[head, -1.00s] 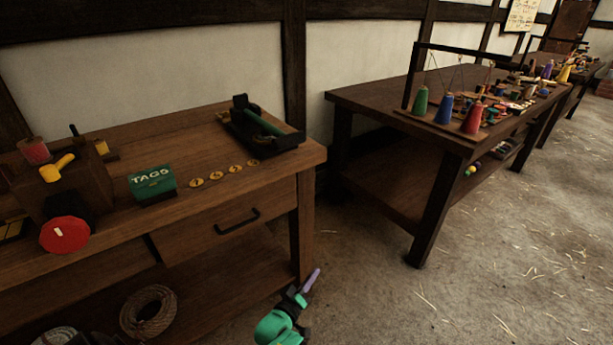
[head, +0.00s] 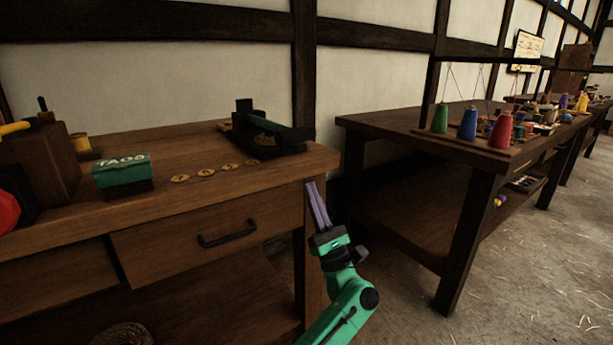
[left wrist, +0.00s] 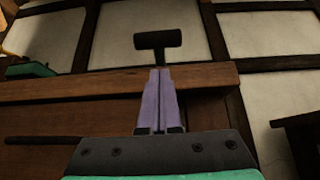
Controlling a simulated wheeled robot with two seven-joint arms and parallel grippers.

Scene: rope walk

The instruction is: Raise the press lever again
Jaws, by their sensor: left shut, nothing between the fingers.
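The press (head: 240,138) is a dark device at the back right corner of the wooden bench. My left gripper (head: 312,186), with purple fingers, is shut and empty. It points up just off the bench's right front corner, apart from the press. It also shows in the left wrist view (left wrist: 159,72). My right gripper is not in view.
On the bench (head: 255,185) stand a green TAGS box (head: 123,172) and several round brass tags (head: 205,173). A darker table (head: 385,122) with coloured spools (head: 468,124) stands to the right. A floor gap lies between the two.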

